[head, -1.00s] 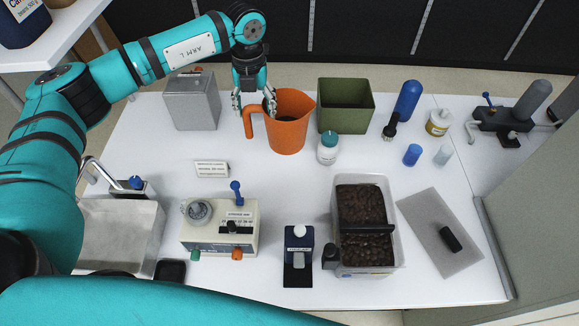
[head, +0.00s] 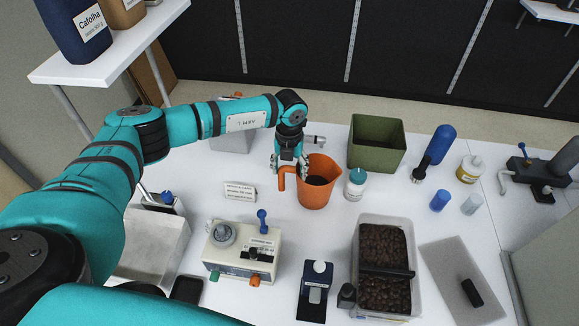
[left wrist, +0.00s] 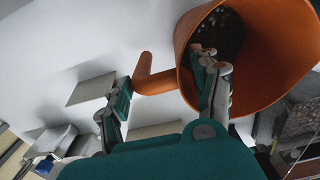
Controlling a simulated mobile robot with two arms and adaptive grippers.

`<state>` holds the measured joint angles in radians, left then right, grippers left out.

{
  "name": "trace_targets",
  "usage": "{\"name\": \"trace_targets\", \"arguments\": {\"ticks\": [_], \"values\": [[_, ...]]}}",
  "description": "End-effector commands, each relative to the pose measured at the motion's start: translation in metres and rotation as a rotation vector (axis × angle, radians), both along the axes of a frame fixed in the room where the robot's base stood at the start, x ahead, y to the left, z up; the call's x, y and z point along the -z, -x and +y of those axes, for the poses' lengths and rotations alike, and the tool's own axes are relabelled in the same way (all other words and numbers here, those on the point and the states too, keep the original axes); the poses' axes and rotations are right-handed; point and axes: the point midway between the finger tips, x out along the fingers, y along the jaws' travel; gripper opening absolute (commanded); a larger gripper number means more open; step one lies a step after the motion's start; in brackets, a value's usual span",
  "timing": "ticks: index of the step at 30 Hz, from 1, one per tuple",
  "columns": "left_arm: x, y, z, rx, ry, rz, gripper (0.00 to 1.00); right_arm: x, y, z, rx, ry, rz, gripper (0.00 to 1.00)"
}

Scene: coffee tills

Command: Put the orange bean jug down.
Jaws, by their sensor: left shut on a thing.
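The orange bean jug (head: 316,190) stands upright at the middle back of the white table in the head view, just left of a white bottle with a teal cap (head: 355,184). My left gripper (head: 290,165) is shut on the jug at its handle side. In the left wrist view the jug (left wrist: 265,90) fills the upper right, with dark beans inside. One finger reaches in over its rim and the other is outside by the handle (left wrist: 155,78). Its base looks at or close to the tabletop; contact cannot be told. My right gripper is not in view.
A green bin (head: 377,146) stands behind the bottle. A grey metal box (head: 231,138) is behind my left arm. A label sign (head: 240,192), a cream machine (head: 240,250) and a tub of beans (head: 356,262) lie nearer. Bare table shows in front of the jug.

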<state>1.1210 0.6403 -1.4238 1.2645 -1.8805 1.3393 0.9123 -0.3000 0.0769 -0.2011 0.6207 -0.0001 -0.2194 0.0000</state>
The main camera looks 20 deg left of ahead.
Motion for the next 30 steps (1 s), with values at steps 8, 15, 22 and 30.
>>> {"name": "trace_targets", "arguments": {"ticks": [8,15,22,30], "values": [[0.002,0.0,0.0,0.0,0.0,0.0,0.72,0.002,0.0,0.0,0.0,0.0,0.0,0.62],[0.002,0.0,0.0,0.0,0.0,0.001,0.87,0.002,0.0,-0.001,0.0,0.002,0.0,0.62],[-0.003,0.0,0.0,0.0,0.001,-0.001,0.87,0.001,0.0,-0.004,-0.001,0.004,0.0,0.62],[-0.048,-0.001,0.0,0.001,0.002,-0.006,0.87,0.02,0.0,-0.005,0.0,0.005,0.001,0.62]]}}
